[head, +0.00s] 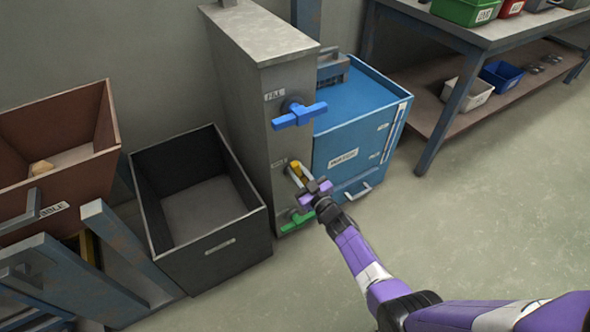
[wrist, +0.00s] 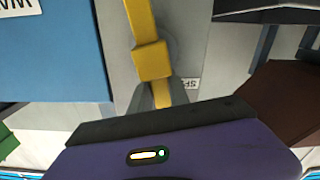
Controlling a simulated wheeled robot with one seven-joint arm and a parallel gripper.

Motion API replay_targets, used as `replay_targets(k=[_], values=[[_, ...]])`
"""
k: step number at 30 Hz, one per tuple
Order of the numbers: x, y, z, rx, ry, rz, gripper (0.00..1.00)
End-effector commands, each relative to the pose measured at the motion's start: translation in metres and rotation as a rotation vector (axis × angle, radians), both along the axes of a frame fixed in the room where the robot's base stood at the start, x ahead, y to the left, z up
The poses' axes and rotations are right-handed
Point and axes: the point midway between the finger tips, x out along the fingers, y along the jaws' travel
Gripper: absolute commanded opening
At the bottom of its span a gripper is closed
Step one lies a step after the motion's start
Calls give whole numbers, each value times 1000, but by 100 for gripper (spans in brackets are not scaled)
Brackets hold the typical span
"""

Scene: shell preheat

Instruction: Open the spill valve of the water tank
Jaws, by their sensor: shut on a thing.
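The grey valve cabinet (head: 262,120) stands against the wall in the head view. It bears a blue valve handle (head: 300,115) at the top, labelled FILL, a yellow valve handle (head: 296,172) in the middle, and a green handle (head: 297,221) low down. The blue water tank (head: 350,150) stands to its right. My gripper (head: 312,188) is shut on the lower end of the yellow handle. In the wrist view the yellow handle (wrist: 152,60) runs down between my fingers, beside a partly hidden label beginning SP.
An empty dark bin (head: 215,245) stands left of the cabinet, and a brown bin (head: 60,140) with a pale lump is further left. A workbench (head: 450,30) with trays stands at the back right. The floor at right is clear.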

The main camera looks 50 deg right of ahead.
Motion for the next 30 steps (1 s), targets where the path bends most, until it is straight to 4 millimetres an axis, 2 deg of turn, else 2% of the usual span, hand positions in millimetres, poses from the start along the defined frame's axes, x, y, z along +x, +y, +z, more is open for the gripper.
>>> replay_targets(k=[12, 30], values=[[-3, -8, 0, 204, -56, -2, 0], [-4, -9, -1, 241, -66, -3, 0]])
